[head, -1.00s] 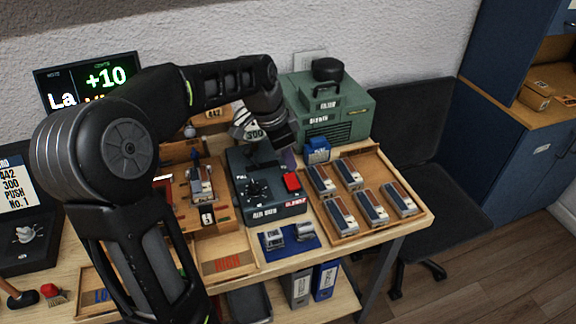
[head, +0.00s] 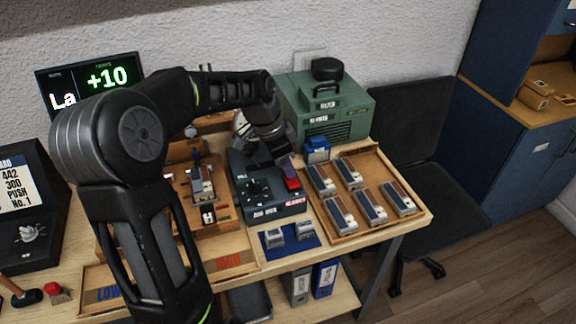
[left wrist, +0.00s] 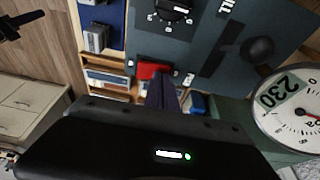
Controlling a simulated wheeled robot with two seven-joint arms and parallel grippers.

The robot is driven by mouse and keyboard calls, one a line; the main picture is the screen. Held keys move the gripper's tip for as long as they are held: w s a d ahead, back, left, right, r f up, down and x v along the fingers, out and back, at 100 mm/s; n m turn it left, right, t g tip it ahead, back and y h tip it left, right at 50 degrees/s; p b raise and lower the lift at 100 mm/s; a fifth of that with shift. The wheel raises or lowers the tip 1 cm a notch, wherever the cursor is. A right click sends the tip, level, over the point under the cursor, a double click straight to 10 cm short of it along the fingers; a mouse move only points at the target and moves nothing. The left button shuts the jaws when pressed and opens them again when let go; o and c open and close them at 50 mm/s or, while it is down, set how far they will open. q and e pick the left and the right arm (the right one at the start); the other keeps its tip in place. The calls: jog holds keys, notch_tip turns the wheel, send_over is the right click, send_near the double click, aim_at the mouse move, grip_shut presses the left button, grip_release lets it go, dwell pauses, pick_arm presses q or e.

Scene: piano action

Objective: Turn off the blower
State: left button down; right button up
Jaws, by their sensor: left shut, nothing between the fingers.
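The green blower unit (head: 345,112) with a black knob on top stands at the back right of the bench. In front of it is a dark control box (head: 262,203) with a black dial (head: 254,189) and a red switch (head: 292,184). A round gauge (left wrist: 292,110) there reads 230. My right gripper is not in view.
A wooden tray (head: 349,233) with several blocks lies right of the control box. A blue mat (head: 290,246) with two metal pieces lies in front. A small blue object (head: 317,150) stands by the blower. A display (head: 90,83) stands back left.

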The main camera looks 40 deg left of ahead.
pick_arm(q)
jog(key=shift+s+d, duration=0.1)
jog(key=shift+s+d+r, duration=0.15)
jog(key=shift+s+d, duration=0.2)
jog(key=shift+d, duration=0.2)
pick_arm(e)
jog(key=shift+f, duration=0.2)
